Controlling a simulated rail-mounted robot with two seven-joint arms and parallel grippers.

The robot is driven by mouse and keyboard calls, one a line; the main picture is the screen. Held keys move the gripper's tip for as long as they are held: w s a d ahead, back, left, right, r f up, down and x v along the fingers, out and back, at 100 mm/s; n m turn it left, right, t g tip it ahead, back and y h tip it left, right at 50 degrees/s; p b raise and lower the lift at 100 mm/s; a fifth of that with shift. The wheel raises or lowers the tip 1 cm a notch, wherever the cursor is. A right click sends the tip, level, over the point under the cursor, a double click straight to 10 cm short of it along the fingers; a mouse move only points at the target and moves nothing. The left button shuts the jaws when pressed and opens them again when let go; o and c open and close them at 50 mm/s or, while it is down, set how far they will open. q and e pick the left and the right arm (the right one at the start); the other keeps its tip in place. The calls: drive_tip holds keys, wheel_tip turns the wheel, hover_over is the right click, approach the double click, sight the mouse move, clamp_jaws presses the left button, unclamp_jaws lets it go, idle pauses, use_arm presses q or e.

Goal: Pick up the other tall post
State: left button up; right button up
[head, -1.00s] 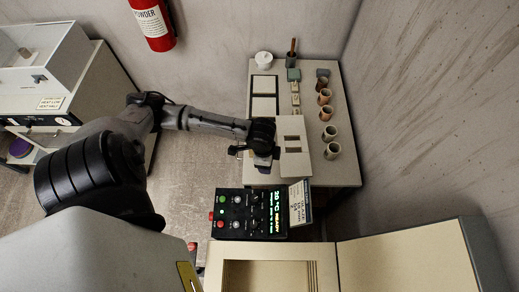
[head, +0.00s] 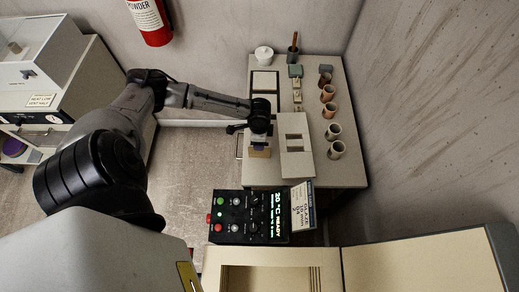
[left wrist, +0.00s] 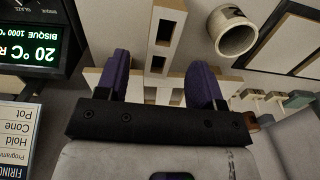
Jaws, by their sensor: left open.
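My left gripper (head: 259,146) hangs over the left part of the bench, beside a pale slotted board (head: 294,146). In the left wrist view its two purple fingers (left wrist: 160,72) stand apart with a gap between them. Pale upright and crosswise pieces show beyond the fingers; the slotted piece (left wrist: 165,38) has dark openings. A tan block-like shape (head: 259,153) shows just below the gripper in the head view. I cannot tell whether it is a tall post or whether the fingers touch it. My right gripper is not in view.
Several cups stand along the bench's right side, one (head: 336,149) near its front. Small pale pieces (head: 297,95) line the middle. A control box (head: 249,216) and an open pale kiln-like box (head: 270,264) are in front. A white lidded jar (head: 264,55) stands at the back.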

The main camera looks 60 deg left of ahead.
use_arm(q)
drive_tip(key=shift+f, duration=2.75)
drive_tip(key=shift+c, duration=0.3)
drive_tip(key=c, duration=1.1)
